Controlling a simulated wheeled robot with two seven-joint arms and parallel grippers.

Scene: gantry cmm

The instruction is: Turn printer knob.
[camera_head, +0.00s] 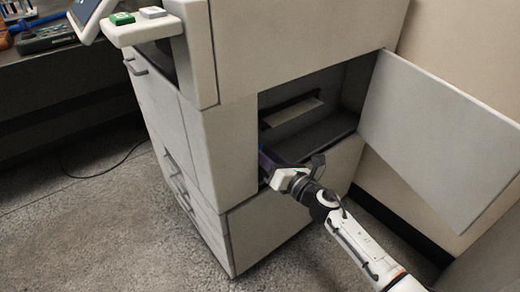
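The printer (290,225) is a large light grey machine with an open compartment (335,112) in its side. Its flat door (440,135) is swung wide open to the right. My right arm comes in from the bottom right, and my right gripper (279,165) is at the lower front edge of the compartment opening. Dark parts there overlap the opening, and I cannot tell whether its fingers are open or shut or touch anything. I cannot make out a knob; the gripper covers part of the opening. My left gripper is not in view.
A dark bench (60,80) with tools stands at the upper left. The printer's panel with a green button (122,18) is at the top. A beige wall is behind the open door. A cable (105,168) lies on the otherwise clear grey floor at left.

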